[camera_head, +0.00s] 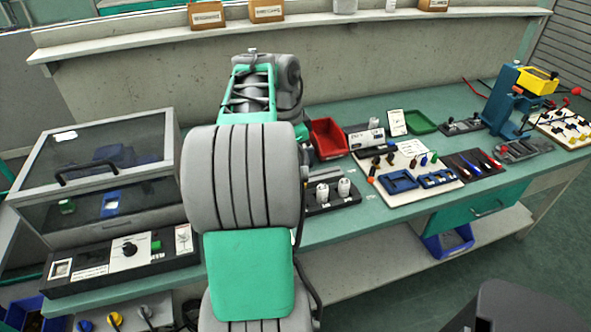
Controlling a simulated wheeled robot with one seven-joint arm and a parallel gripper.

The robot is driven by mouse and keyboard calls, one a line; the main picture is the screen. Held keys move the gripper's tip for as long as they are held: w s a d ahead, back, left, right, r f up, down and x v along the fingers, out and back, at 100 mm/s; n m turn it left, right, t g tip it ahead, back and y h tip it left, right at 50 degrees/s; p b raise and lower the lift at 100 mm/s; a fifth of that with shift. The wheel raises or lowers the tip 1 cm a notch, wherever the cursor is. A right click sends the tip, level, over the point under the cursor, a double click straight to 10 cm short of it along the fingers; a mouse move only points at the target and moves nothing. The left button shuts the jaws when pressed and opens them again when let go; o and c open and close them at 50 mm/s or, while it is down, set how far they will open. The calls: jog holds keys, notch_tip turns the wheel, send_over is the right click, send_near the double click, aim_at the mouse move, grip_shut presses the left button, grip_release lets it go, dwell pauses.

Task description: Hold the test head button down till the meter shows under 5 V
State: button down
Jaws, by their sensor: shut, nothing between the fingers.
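My arm fills the middle of the view and reaches over the bench. My gripper does not show; my own arm links hide that part of the bench. I cannot tell for certain which part is the test head button. A box with a clear lid (105,143) stands at the left, its lid down. Its front panel (95,283) bears a small square window that looks like a meter (62,269), a black knob (131,249) and a small green part (156,245). The meter's reading is too small to tell.
A red bin (328,138) and two white cylinders on a dark holder (333,203) stand right of my arm. A white board (408,181) carries blue parts. A blue stand (503,100) with a yellow device (538,81) is at the far right. A shelf (330,26) runs behind.

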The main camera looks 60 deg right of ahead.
jog(key=shift+a+f+b, duration=0.1)
jog(key=shift+f+b, duration=1.05)
jog(key=shift+f, duration=0.25)
dwell(3.5)
jog(key=shift+r, duration=0.1)
notch_tip(320, 180, up, 7)
jog(key=p, duration=0.6)
jog(key=shift+r, duration=0.15)
